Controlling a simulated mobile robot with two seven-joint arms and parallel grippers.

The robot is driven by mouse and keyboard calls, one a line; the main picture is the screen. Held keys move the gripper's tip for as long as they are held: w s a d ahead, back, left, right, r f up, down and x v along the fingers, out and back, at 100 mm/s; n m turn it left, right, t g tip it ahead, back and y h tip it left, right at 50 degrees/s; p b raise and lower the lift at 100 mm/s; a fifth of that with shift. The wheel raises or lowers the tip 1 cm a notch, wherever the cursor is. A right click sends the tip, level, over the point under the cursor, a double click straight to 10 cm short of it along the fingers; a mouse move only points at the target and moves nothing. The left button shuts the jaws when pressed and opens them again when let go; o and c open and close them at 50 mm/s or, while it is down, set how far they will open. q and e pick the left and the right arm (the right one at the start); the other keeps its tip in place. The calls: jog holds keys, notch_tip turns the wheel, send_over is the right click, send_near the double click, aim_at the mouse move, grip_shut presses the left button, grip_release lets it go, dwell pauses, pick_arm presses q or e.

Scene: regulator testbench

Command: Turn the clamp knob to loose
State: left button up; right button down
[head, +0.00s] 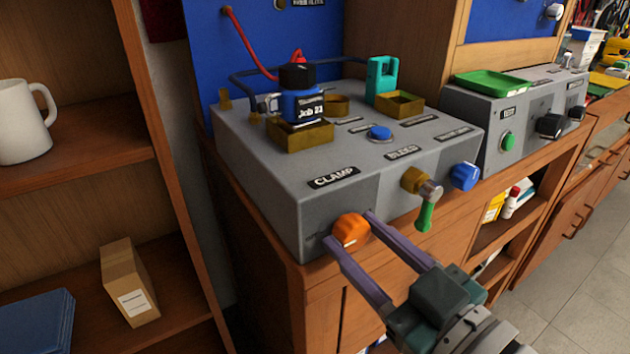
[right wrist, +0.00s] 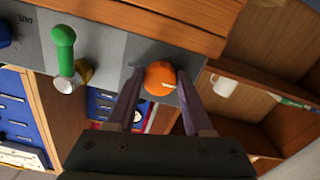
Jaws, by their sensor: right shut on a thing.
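The orange clamp knob (head: 351,229) is on the front face of the grey testbench (head: 270,190), below the CLAMP label (head: 334,178). My right gripper (head: 350,230) has its two purple fingers on either side of the knob and is shut on it. In the right wrist view the clamp knob (right wrist: 160,78) sits between the fingertips, with a pale pointer mark toward the right. The scale around the knob is too small to read. My left gripper is in neither view.
To the right of the clamp knob are a brass valve with a green lever (head: 426,208) and a blue knob (head: 465,176). A blue regulator (head: 302,104) stands on top of the bench. A shelf with a white mug (head: 22,125) and a box (head: 129,284) is at left.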

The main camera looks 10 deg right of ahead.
jog(key=shift+c, duration=1.5)
grip_release()
jog(key=v, duration=1)
jog(key=shift+p, duration=0.4)
